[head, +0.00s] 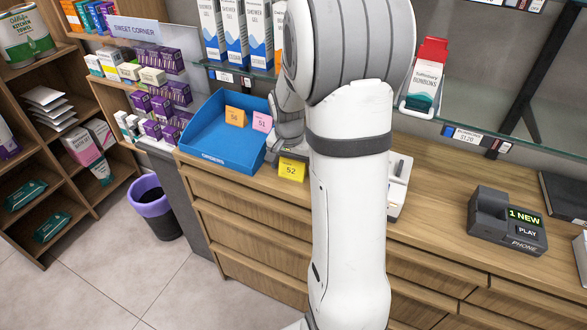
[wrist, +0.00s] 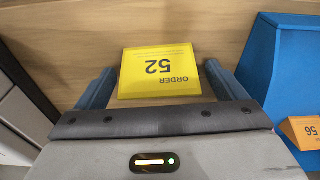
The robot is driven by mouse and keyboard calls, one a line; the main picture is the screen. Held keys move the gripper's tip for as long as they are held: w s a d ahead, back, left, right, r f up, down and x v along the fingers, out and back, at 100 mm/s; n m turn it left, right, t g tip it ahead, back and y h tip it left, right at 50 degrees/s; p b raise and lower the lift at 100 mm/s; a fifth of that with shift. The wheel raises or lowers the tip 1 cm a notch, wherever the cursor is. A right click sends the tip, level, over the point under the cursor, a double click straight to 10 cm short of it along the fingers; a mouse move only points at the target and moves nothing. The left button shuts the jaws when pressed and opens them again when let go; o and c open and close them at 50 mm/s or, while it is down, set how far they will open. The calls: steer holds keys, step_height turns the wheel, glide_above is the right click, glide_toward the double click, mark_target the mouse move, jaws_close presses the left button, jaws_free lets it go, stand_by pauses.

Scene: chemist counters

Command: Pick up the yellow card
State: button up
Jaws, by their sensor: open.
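The yellow card (head: 292,169), marked 52, stands on the wooden counter just right of the blue tray. In the wrist view the yellow card (wrist: 159,72) reads "ORDER 52" upside down and lies between my two fingers, with a gap visible on each side. My gripper (wrist: 158,88) is open around the card. In the head view my gripper (head: 287,148) is partly hidden by my arm, right behind the card.
The blue tray (head: 208,146) holds an orange card (head: 236,117) marked 56 and a pink card (head: 262,122) marked 51. The tray wall (wrist: 262,60) is close to the right finger. A phone (head: 505,221) stands further right on the counter.

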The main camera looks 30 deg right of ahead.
steer(key=shift+c, duration=0.3)
steer(key=c, duration=1)
